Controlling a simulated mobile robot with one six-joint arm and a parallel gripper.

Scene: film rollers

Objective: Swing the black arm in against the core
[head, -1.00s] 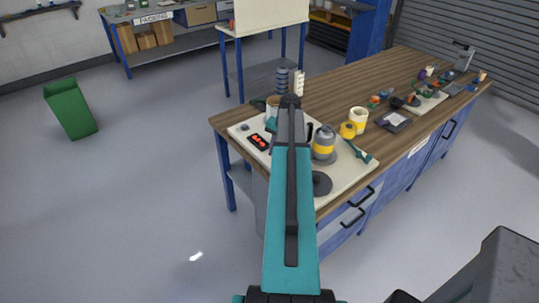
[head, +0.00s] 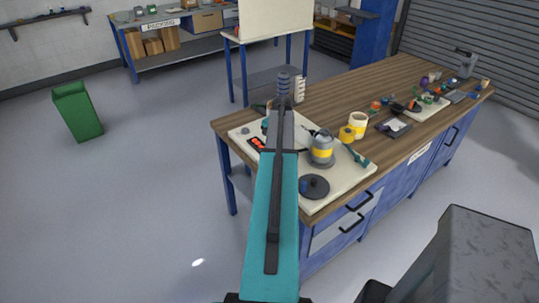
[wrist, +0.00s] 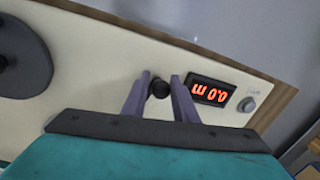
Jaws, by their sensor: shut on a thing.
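In the wrist view my gripper (wrist: 160,95) has its two fingers closed about a round black knob (wrist: 160,89), which looks like part of the black arm. The rest of the black arm is hidden or too small to tell. In the head view my own arm covers the gripper and the knob. A grey cylinder with a yellow band (head: 321,150) stands upright on the pale board (head: 345,178), right of my arm. I cannot tell for sure which part is the core. A red-lit display (wrist: 210,92) sits close to the right finger and also shows in the head view (head: 257,144).
A dark round disc (head: 314,186) lies at the board's front, right of my arm. A grey button (wrist: 246,104) is beside the display. A yellow-white roll (head: 357,125) and a yellow roll (head: 346,134) stand behind the cylinder.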

